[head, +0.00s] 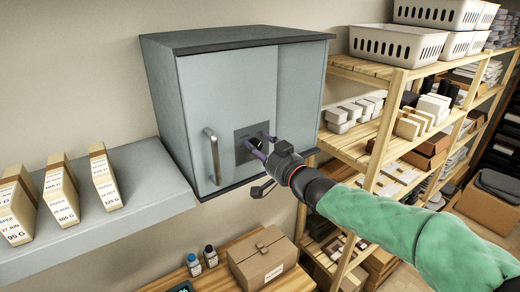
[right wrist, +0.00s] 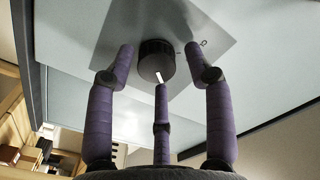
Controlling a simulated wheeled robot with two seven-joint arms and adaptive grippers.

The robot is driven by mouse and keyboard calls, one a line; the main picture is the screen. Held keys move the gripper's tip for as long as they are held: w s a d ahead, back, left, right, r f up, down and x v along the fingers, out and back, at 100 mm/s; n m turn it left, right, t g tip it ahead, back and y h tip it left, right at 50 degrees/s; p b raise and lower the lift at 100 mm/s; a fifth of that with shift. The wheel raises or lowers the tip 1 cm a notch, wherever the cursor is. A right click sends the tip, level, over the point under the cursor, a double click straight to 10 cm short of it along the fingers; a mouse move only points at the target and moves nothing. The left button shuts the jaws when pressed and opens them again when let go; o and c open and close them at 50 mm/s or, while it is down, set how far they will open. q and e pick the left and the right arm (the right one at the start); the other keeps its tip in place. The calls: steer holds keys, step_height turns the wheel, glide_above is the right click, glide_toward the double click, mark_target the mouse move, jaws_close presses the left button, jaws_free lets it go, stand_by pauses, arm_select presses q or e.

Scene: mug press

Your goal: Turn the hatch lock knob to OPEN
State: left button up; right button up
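The hatch lock knob (head: 253,143) is a small dark knob on a grey square plate (head: 242,154) on the front of a pale blue-grey cabinet (head: 235,95). In the right wrist view the knob (right wrist: 156,57) is black and ribbed, with a white mark on its lower side. A small dark marking shows on the plate (right wrist: 205,62) to the upper right of it. My right gripper (head: 257,146) has its purple fingers spread around the knob, with gaps visible on both sides. Its third finger ends just below the white mark. My left gripper is not in view.
A vertical bar handle (head: 213,157) stands left of the plate. A grey shelf (head: 150,190) with paper packs is at the left. Wooden shelving (head: 385,125) with boxes and white baskets is close on the right. A cardboard box (head: 263,262) and small bottles are below.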

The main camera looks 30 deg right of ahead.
steer(key=shift+s+f, duration=0.1)
steer(key=s, duration=1.1)
steer(key=shift+s+d, duration=0.4)
